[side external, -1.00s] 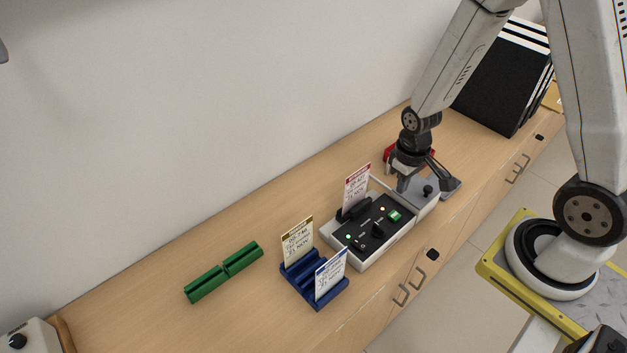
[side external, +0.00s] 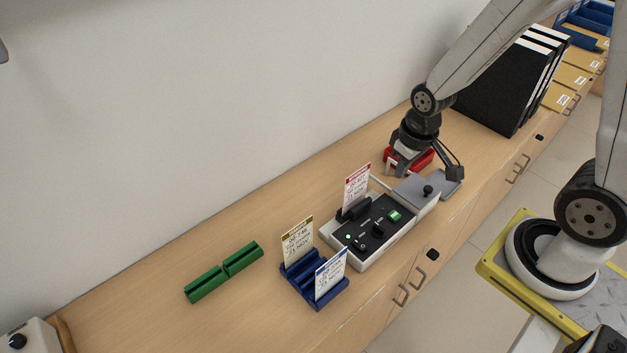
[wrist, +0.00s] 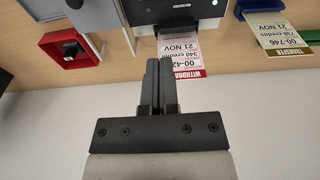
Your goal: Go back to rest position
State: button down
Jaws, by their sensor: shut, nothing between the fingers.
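My gripper (side external: 398,172) is shut and empty, over the counter behind the grey-lidded end of the device, close to a red tray. In the wrist view its shut fingers (wrist: 158,70) point towards a red-edged card. That card (side external: 357,187) stands upright in the black slot of the white and black device (side external: 372,231); it also shows in the wrist view (wrist: 180,52). The gripper looks apart from the card. A yellow-edged card (side external: 297,243) and a blue-edged card (side external: 330,274) stand in a blue rack (side external: 294,276).
A red tray (side external: 424,163) lies beside and partly behind my gripper. A green slotted holder (side external: 223,272) lies at the left. Black binders (side external: 505,85) stand at the back right. The wall runs close behind the counter. The counter around the green holder is clear.

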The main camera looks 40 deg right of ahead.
jog(key=shift+t, duration=0.6)
jog(key=shift+s+a+r, duration=0.25)
jog(key=shift+a+r, duration=0.1)
jog(key=shift+r, duration=0.4)
jog(key=shift+s+a+r, duration=0.2)
jog(key=shift+a+r, duration=0.1)
jog(key=shift+r, duration=0.4)
jog(key=shift+s+a+r, duration=0.25)
jog(key=shift+a+r, duration=0.1)
jog(key=shift+r, duration=0.4)
